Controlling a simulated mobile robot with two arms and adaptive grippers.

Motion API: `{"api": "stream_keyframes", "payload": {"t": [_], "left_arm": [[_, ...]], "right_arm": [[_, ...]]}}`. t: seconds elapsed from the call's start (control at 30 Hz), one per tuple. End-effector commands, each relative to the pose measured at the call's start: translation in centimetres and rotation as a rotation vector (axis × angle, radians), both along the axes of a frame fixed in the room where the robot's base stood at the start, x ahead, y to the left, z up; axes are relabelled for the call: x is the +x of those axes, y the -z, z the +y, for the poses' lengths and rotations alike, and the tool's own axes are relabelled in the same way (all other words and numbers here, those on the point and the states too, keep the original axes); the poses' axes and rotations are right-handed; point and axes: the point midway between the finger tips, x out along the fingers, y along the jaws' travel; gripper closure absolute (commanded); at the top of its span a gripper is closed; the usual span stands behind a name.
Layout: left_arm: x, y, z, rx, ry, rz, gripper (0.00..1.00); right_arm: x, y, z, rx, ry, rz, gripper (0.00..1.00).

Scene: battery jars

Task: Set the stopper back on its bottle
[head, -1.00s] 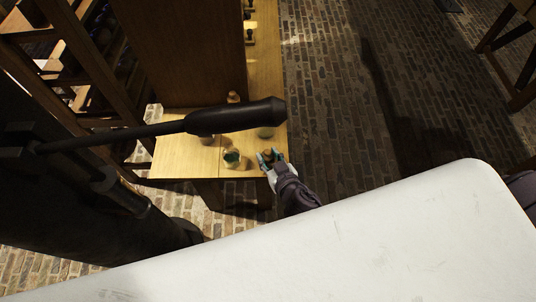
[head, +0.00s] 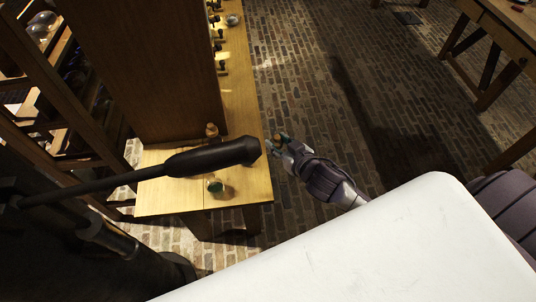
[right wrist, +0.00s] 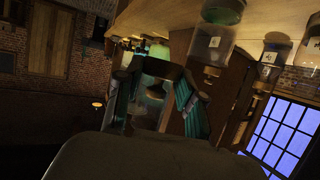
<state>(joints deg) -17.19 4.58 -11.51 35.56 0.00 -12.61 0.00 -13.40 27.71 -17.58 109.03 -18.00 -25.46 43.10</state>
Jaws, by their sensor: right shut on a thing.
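My right gripper (head: 283,143) is beyond the right edge of the table, clear of it, shut on a small brown stopper (head: 277,137). In the right wrist view the teal fingers (right wrist: 165,92) stand either side of the tan stopper (right wrist: 155,93); its contact points are dark and hard to see. A small glass bottle (head: 215,185) with green contents stands near the table's front, left of my right gripper and apart from it. I cannot tell for sure that its mouth is open. My left gripper is not in view.
A jar with a brown top (head: 212,131) stands behind the bar. Brick floor lies open to the right.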

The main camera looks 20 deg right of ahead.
Motion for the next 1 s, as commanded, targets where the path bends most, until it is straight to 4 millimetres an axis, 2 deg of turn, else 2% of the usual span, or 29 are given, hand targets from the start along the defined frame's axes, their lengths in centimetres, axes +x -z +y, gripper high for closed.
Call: {"api": "stream_keyframes", "payload": {"t": [0.07, 0.17, 0.4, 0.5, 0.6, 0.77, 1.0], "left_arm": [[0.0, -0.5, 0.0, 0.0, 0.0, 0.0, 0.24], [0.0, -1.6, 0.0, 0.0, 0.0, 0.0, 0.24], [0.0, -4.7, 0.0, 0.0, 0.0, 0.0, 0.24], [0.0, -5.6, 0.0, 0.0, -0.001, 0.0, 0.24], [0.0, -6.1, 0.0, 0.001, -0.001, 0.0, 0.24], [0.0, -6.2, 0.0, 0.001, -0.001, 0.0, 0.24], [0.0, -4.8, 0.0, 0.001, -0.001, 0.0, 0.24]], "right_arm": [[0.2, -0.6, 0.5, 0.003, -0.016, 0.002, 0.77], [0.2, -1.3, 2.9, 0.008, -0.062, 0.011, 0.77], [-0.5, -3.2, 12.5, 0.011, -0.243, 0.019, 0.77], [-0.9, -3.9, 15.8, 0.009, -0.309, 0.014, 0.77], [-1.3, -4.6, 18.2, 0.005, -0.358, 0.007, 0.77], [-1.7, -4.8, 20.0, 0.002, -0.396, 0.001, 0.77], [-1.7, -3.3, 20.2, 0.0, -0.399, 0.0, 0.77]]}}
